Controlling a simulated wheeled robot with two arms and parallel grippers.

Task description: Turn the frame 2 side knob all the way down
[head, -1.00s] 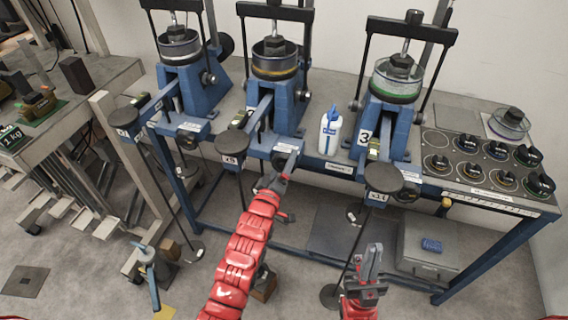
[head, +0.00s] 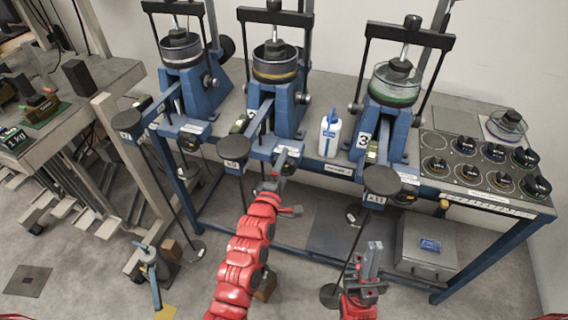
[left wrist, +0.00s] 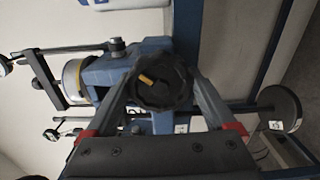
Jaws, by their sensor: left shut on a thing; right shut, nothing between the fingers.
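Frame 2 (head: 286,98) is the middle of three blue lever frames on the bench. My left gripper (head: 281,160) reaches up to its front from below in the head view. In the left wrist view, the side knob (left wrist: 160,85) is black and ribbed, with a yellow mark toward its upper left. The fingers of the left gripper (left wrist: 163,80) lie on both sides of this knob and are shut on it. The gripper hides the knob in the head view. My right gripper (head: 371,256) is shut and empty, in front of the bench and below frame 3.
Frame 3 (head: 390,120) stands to the right, and another lever frame (head: 190,95) to the left. Black lever discs (head: 234,148) overhang the front edge. A white bottle (head: 329,134) stands between frames 2 and 3. A panel of black knobs (head: 478,165) is at the right.

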